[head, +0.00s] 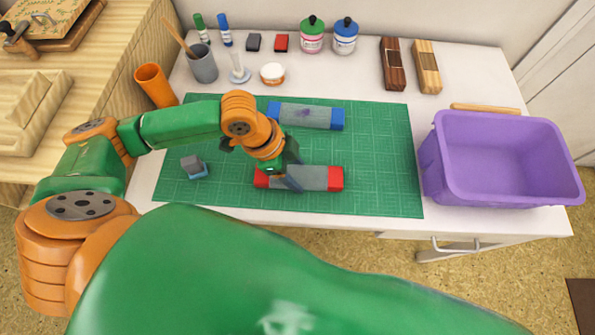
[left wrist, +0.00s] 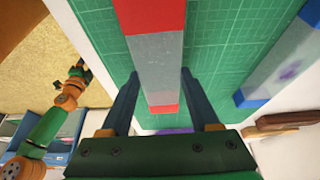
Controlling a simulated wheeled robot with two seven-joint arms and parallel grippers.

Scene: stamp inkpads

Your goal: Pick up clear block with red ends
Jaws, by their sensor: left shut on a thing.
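The clear block with red ends (head: 315,178) lies along the front part of the green cutting mat (head: 385,150). My left gripper (head: 287,181) is over it from above, shut on its greyish clear middle, nearer its left end. In the left wrist view, the block (left wrist: 157,55) runs between the two dark fingers of my left gripper (left wrist: 158,82). I cannot tell whether the block is off the mat. My right arm shows small in the left wrist view, with its gripper (left wrist: 82,70) away from the block; its fingers are too small to read.
A similar block with blue ends (head: 305,115) lies behind on the mat. A small grey and blue stamp (head: 194,167) sits on the mat's left. A purple bin (head: 500,160) stands right. Cups, jars, inkpads and wooden blocks line the table's back. The mat's right part is clear.

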